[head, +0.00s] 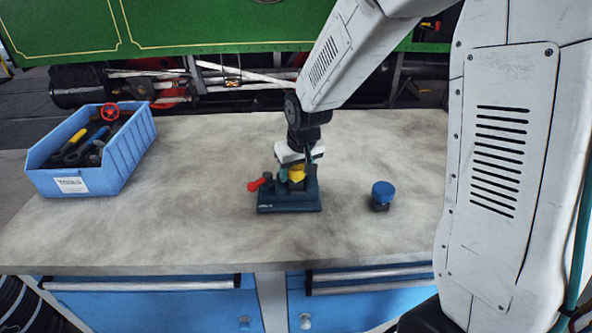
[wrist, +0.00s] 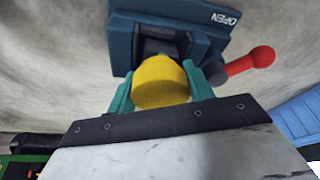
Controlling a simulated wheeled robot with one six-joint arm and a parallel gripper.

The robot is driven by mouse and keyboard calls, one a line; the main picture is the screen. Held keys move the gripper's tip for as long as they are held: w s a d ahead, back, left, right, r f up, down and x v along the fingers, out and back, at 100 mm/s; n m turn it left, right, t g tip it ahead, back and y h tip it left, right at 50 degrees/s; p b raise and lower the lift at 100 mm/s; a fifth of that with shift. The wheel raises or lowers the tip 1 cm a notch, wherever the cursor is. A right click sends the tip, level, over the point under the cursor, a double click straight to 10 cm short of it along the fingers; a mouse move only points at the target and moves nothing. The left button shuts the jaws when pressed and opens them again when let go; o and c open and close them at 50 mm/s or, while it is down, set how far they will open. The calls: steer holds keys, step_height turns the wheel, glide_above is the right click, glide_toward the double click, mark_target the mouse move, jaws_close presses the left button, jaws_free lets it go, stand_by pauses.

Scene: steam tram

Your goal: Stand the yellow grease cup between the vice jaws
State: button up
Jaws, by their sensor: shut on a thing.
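The yellow grease cup (head: 297,174) is held in my gripper (head: 296,171), right at the vice. In the wrist view the yellow cup (wrist: 160,83) sits between the two green fingers of my gripper (wrist: 165,85), which are shut on it. The dark blue vice (head: 288,203) stands on the bench with its red-knobbed lever (head: 258,184) on the left. In the wrist view the vice (wrist: 122,45) lies just beyond the cup and its dark jaw gap shows partly behind it. The cup's lower end is hidden, so I cannot tell whether it touches the vice.
A blue-capped dark cup (head: 382,194) stands on the bench right of the vice. A blue bin (head: 128,168) of tools, with a red wheel handle (head: 110,112), stands at the left. A green tram side (head: 200,25) is behind.

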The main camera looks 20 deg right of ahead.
steer(key=shift+s+f, duration=0.5)
steer(key=shift+f, duration=0.2)
stand_by(0.3)
steer(key=o, duration=1.1)
steer(key=shift+c, duration=1.4)
steer(key=shift+o, duration=0.5)
steer(key=shift+r, duration=0.1)
steer(key=shift+w+r, duration=0.25)
steer(key=shift+r, duration=0.4)
steer(key=shift+w+r, duration=0.15)
steer(key=shift+r, duration=2.65)
